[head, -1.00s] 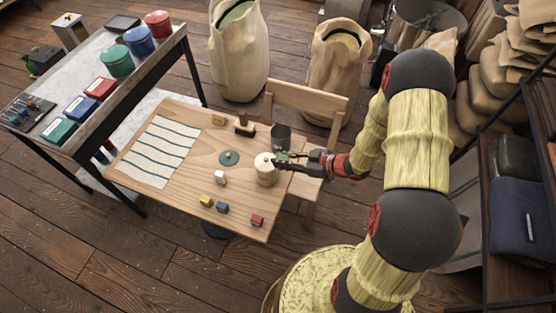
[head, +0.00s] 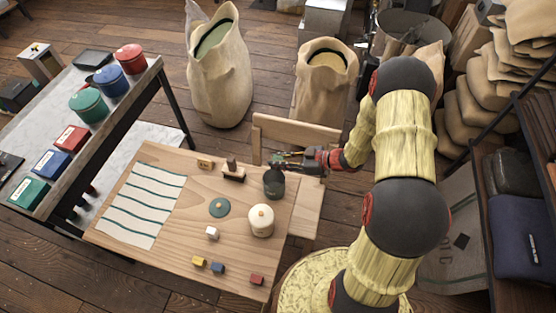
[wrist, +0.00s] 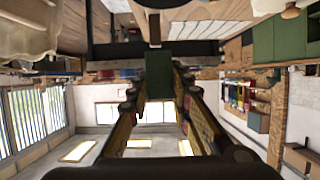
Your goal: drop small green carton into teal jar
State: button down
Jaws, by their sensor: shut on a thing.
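My gripper (head: 278,159) is shut on the small green carton (wrist: 159,75), which shows between the fingertips in the wrist view. In the head view the carton is a tiny green patch at the fingertips. The dark teal jar (head: 274,185) stands open and upright on the wooden table, near its right edge. The gripper's tips are at the jar's far rim in the picture and look to be above it. The exact height and whether they touch the rim cannot be told. A round teal lid (head: 219,208) lies flat left of the jar.
A cream lidded jar (head: 261,222) stands just in front of the teal jar. White, yellow, blue and red small blocks lie on the table (head: 170,235). A wooden stamp-like piece (head: 233,172) stands to the left.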

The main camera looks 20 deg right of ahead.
jog(key=shift+f+b, duration=1.65)
jog(key=shift+f, duration=0.55)
jog(key=c, duration=1.5)
grip_release()
jog(key=shift+c, duration=0.2)
jog(key=v, duration=1.2)
